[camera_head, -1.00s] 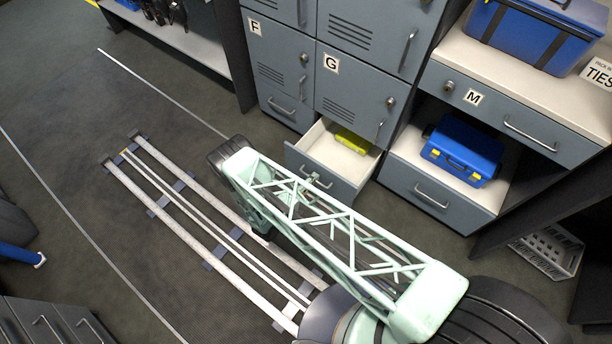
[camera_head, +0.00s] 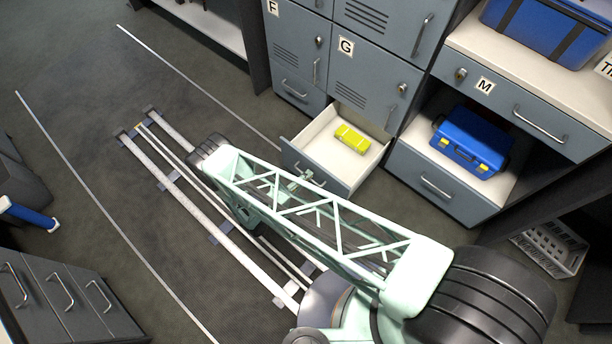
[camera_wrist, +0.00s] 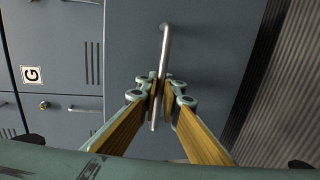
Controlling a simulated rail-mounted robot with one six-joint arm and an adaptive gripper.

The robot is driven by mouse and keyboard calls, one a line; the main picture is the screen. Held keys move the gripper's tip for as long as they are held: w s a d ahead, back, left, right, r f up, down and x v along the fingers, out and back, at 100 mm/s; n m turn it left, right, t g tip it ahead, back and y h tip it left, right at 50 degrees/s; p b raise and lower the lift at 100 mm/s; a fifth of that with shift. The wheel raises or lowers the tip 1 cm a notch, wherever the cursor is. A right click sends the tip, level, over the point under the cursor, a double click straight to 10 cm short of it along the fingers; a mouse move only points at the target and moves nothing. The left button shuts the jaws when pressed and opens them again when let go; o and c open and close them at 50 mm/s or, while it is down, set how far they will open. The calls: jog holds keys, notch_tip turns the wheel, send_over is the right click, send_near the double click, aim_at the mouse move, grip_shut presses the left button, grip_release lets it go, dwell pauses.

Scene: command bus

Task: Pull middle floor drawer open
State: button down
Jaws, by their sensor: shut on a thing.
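The middle floor drawer (camera_head: 322,165), a grey-fronted drawer with a white inside, stands pulled out below the locker marked G. A yellow-green case (camera_head: 352,139) lies in it. In the wrist view the drawer front (camera_wrist: 205,60) fills the middle. Its silver bar handle (camera_wrist: 165,50) runs upright in that picture. My gripper (camera_wrist: 161,100) is shut on this handle, one finger on each side of the bar. In the head view my arm partly hides the handle and the gripper.
A shut drawer (camera_head: 438,185) is right of the open one, under a shelf with a blue toolbox (camera_head: 470,142). Another shut drawer (camera_head: 297,90) is to the left. My rails cross the floor (camera_head: 110,180). A grey cabinet (camera_head: 65,300) stands at lower left.

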jog(key=c, duration=3.2)
grip_release()
jog(key=shift+o, duration=0.2)
jog(key=shift+s+a, duration=0.1)
jog(key=v, duration=1.1)
jog(key=shift+s+a, duration=0.25)
jog(key=shift+r, duration=0.15)
